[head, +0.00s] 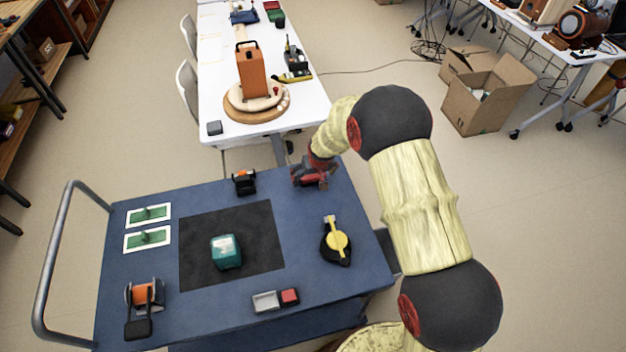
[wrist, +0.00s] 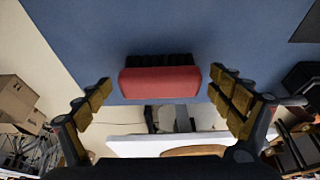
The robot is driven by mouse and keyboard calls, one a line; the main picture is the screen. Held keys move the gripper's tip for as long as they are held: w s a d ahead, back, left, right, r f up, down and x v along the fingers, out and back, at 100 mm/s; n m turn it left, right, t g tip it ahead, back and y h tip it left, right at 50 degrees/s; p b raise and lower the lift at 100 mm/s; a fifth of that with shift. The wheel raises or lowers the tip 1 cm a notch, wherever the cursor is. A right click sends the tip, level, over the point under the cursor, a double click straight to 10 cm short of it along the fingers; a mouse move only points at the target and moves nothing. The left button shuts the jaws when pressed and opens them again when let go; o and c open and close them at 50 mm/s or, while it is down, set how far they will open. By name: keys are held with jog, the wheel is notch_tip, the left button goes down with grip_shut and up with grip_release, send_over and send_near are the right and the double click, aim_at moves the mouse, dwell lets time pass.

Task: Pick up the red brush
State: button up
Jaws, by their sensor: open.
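The red brush (wrist: 160,82) shows in the wrist view, with a red back and a row of black bristles along its upper edge. It lies on the blue cart top (wrist: 75,30), close to the cart's edge. My gripper (wrist: 160,78) is open. Its yellow-padded fingers stand to the left and right of the brush, with a gap on each side, not touching it. I cannot tell how far above the brush the fingertips are. In the head view my gripper (head: 313,181) is at the cart's far right corner, and the brush cannot be told apart from it there.
On the cart are a yellow-and-black tool (head: 337,242), a teal block (head: 226,252) on a dark mat (head: 255,225), a small black-and-orange item (head: 244,181), an orange spool (head: 143,294) and a grey-and-red tray (head: 265,301). A white table (head: 220,90) stands beyond.

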jog(key=shift+r, duration=0.1)
jog(key=c, duration=1.1)
jog(key=shift+c, duration=0.7)
jog(key=shift+r, duration=0.5)
notch_tip(320, 180, up, 2)
jog(key=shift+r+p, duration=0.15)
jog(key=shift+p, duration=0.35)
jog(key=s+r+p, duration=0.1)
jog(key=s+r, duration=0.4)
jog(key=s, duration=0.2)
jog(key=s+a+r+p, duration=0.1)
jog(key=s+r+p, duration=0.1)
jog(key=s+r, duration=0.2)
jog(key=shift+s+a+r, duration=0.25)
jog(key=shift+s+r, duration=0.1)
jog(key=shift+s, duration=1.15)
